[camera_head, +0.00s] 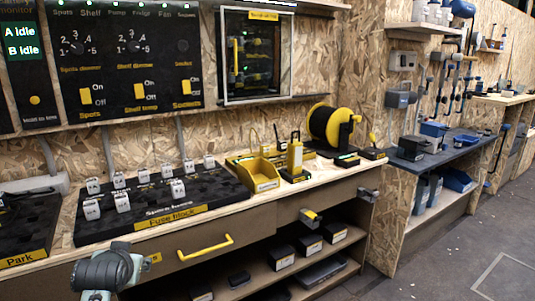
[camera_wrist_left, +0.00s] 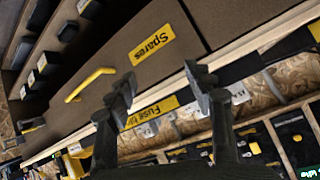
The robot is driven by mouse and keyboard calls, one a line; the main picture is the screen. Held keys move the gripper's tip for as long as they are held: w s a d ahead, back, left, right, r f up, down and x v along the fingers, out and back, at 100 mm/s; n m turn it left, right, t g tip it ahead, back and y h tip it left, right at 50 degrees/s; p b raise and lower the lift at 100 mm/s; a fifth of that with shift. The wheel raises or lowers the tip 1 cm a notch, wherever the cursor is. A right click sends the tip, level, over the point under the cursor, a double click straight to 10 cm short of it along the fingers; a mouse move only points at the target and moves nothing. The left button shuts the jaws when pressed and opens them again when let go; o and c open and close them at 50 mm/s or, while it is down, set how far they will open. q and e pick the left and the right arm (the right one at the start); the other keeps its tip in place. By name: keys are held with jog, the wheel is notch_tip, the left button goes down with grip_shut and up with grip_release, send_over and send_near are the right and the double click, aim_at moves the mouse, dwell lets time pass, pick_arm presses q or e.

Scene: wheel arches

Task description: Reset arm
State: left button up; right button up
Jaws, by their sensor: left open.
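My left gripper shows in the left wrist view (camera_wrist_left: 160,85), its two dark fingers spread apart with nothing between them. In the head view the end of my left arm (camera_head: 108,270) is at the lower left, in front of the bench edge, and its fingers cannot be made out there. Past the fingers in the wrist view are the drawer front with the yellow Spares label (camera_wrist_left: 152,44) and the Fuse block label (camera_wrist_left: 152,110). My right gripper is in neither view.
The black fuse block (camera_head: 225,190) carries several white fuses on the bench. A yellow bin (camera_head: 258,175) and a cable reel (camera_head: 330,124) stand to its right. A yellow drawer handle (camera_head: 205,247) sticks out below. Open floor (camera_head: 440,240) lies at the right.

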pick_arm(q)
jog(key=s+d+f+m+g+h, duration=0.1)
jog(key=s+d+f+g, duration=0.1)
jog(key=s+f, duration=1.2)
jog(key=s+d+f+m+g+h, duration=0.1)
jog(key=s+f+g, duration=0.3)
jog(key=s+f, duration=0.9)
jog(key=shift+s+d+f+g+p, duration=0.4)
jog(key=shift+s+d, duration=0.1)
jog(key=shift+d, duration=0.35)
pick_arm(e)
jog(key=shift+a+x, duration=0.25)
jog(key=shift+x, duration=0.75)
